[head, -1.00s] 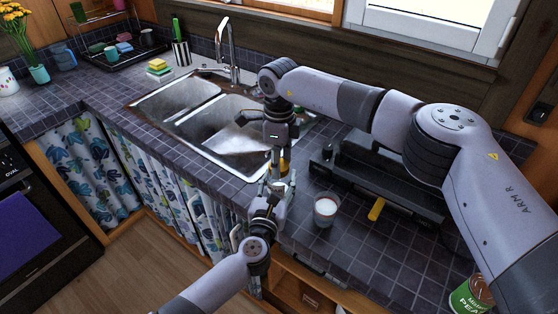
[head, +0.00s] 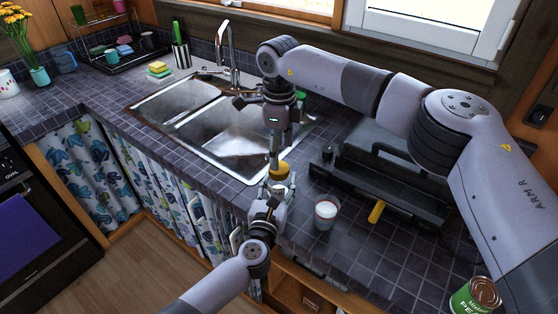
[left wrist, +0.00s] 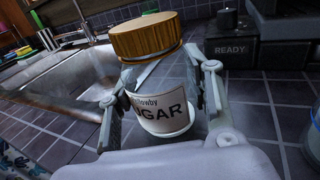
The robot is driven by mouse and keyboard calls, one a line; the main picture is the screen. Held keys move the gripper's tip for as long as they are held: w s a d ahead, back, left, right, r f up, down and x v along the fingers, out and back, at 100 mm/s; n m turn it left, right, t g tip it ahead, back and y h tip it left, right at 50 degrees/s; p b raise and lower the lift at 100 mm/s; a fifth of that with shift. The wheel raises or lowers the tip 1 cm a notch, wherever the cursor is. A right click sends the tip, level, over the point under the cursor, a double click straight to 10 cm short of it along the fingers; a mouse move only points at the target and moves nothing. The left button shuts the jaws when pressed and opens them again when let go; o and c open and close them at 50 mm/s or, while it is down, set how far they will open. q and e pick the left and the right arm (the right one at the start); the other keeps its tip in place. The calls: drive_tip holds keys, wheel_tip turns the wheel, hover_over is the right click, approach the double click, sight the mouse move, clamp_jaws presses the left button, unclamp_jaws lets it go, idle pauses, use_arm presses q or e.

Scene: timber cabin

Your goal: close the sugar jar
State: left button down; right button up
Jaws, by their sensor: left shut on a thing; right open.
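The round wooden lid (left wrist: 145,36) is at the jar's mouth, looking slightly tilted and off to the left in the left wrist view. I cannot tell whether it is fully seated. In the head view the lid (head: 280,171) shows as a yellow-brown disc, with the jar mostly hidden below it. My right gripper (head: 275,140) is open and above the lid; part of it hides the lid's far side.
A glass with white contents (head: 326,212) stands right of the jar. A black appliance (head: 375,175) with a yellow handle is farther right, and a green can (head: 474,295) is at lower right. The sink (head: 225,125) lies behind left. Dark tiled counter is clear around the glass.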

wheel_tip(320, 180, up, 7)
idle(0.3)
drive_tip(key=shift+r, duration=0.1)
use_arm(q)
drive_tip(key=c, duration=0.7)
unclamp_jaws()
drive_tip(key=v, duration=1.2)
drive_tip(key=shift+s+f, duration=0.1)
